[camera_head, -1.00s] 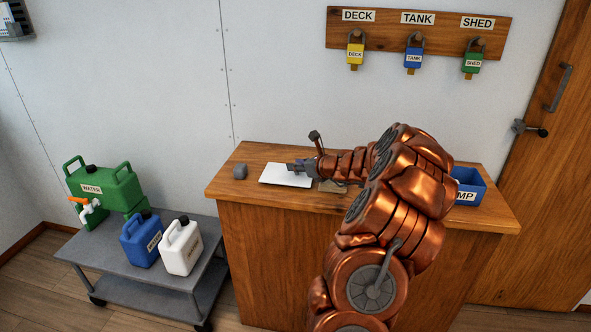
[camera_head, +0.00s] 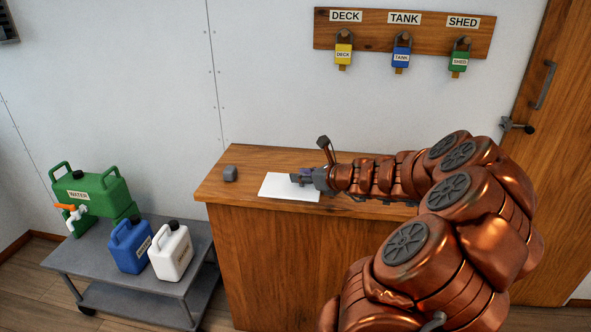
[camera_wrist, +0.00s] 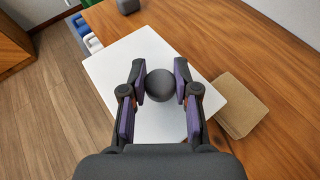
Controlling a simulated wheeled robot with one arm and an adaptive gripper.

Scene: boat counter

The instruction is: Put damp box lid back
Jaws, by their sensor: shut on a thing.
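The lid (camera_head: 283,190) is a flat white panel at the left part of the wooden counter. In the wrist view the lid (camera_wrist: 115,75) has a dark round knob (camera_wrist: 161,86) at its middle. My gripper (camera_wrist: 160,82) is shut on this knob, with one purple-sided finger at each side. In the head view my gripper (camera_head: 298,179) reaches in from the right over the lid. I cannot tell whether the lid touches the counter or is slightly above it. The blue box is hidden behind my arm now.
A small grey block (camera_head: 230,174) sits left of the lid on the counter (camera_head: 262,160). A tan flat piece (camera_wrist: 240,104) lies right of the lid. A grey cart (camera_head: 190,240) with green, blue and white jugs stands left. Padlocks hang on a wall board (camera_head: 375,45).

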